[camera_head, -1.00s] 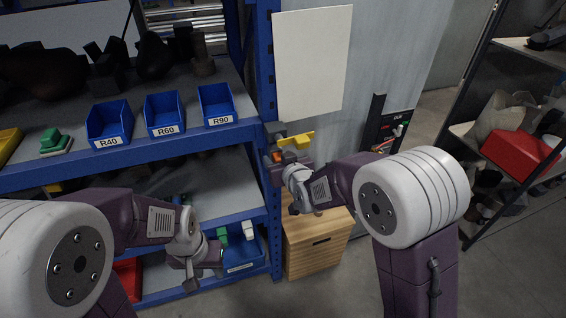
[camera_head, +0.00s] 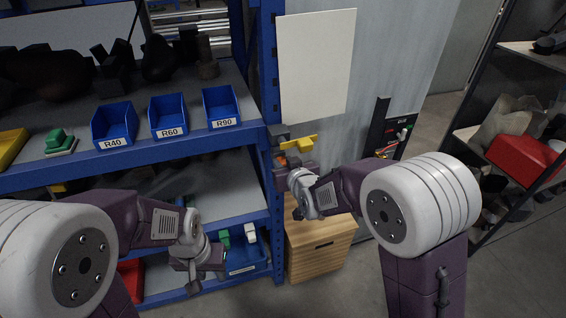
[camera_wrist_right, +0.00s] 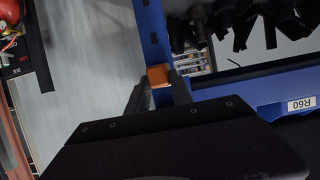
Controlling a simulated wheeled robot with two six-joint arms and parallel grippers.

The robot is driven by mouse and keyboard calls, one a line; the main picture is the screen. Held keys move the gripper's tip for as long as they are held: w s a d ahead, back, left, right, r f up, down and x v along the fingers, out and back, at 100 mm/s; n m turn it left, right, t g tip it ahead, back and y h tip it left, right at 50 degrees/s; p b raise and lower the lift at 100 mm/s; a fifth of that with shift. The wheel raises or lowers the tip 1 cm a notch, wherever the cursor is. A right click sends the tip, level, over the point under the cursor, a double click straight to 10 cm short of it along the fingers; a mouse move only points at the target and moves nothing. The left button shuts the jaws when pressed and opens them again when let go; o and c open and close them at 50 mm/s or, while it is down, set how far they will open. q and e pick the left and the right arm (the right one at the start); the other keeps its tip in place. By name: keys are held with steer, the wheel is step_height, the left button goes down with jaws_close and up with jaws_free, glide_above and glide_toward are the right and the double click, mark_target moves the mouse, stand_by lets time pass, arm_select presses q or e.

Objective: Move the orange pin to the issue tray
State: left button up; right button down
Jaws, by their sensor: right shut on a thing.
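The orange pin (camera_wrist_right: 158,76) shows as a small orange block between the fingertips of my right gripper (camera_wrist_right: 159,90) in the right wrist view. My right gripper is shut on it. In the head view my right gripper (camera_head: 281,160) is in front of the blue shelf post, with a bit of orange at its fingers. My left gripper (camera_head: 194,285) hangs low before the lower shelf, and its jaws are too small to judge. A blue tray (camera_head: 246,268) with a white label stands low beside it, holding green and white pieces. I cannot read whether it is the issue tray.
Blue bins R40 (camera_head: 114,127), R60 (camera_head: 168,117) and R90 (camera_head: 221,107) stand on the upper shelf. A yellow piece (camera_head: 299,143) is just above my right gripper. A wooden box (camera_head: 318,255) stands below it. A red bin (camera_head: 522,157) sits on the right rack.

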steer(key=shift+s+d+b, duration=0.2)
steer(key=shift+s+d, duration=0.05)
steer(key=shift+s, duration=0.6)
steer(key=shift+s+d+b, duration=0.2)
steer(key=shift+s+d, duration=0.05)
steer(key=shift+s, duration=0.55)
steer(key=s, duration=0.1)
steer(key=s+d, duration=0.1)
steer(key=s, duration=0.2)
steer(key=shift+s+d+b, duration=0.3)
steer(key=shift+s, duration=0.1)
